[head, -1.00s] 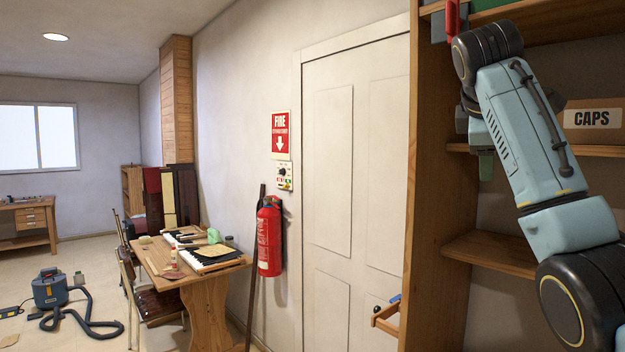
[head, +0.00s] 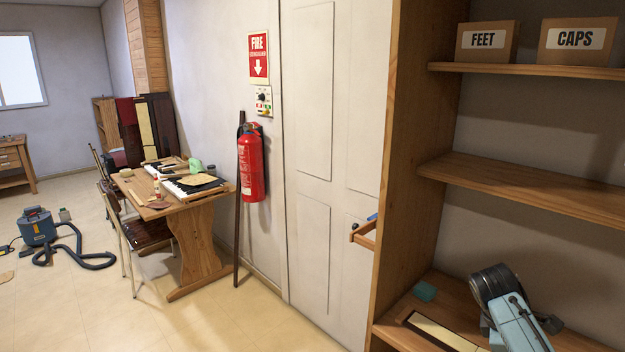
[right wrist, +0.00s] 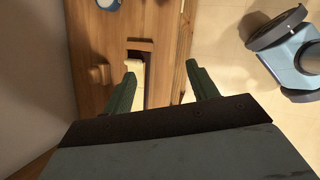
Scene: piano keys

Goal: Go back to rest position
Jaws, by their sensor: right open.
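My right gripper (right wrist: 161,72) shows in the right wrist view with its two green fingers spread apart and nothing between them. It points down over a wooden surface. A cream strip in a dark frame (right wrist: 136,75) lies below, near the left finger. In the head view my right arm (head: 508,310) is low at the bottom right, over the lowest visible shelf; its gripper is hidden there. A cream strip with a dark border (head: 440,331) lies on that shelf beside the arm. My left gripper is in neither view.
A fire extinguisher (head: 251,163) and a table with keys (head: 190,210) are at left. The floor between is clear.

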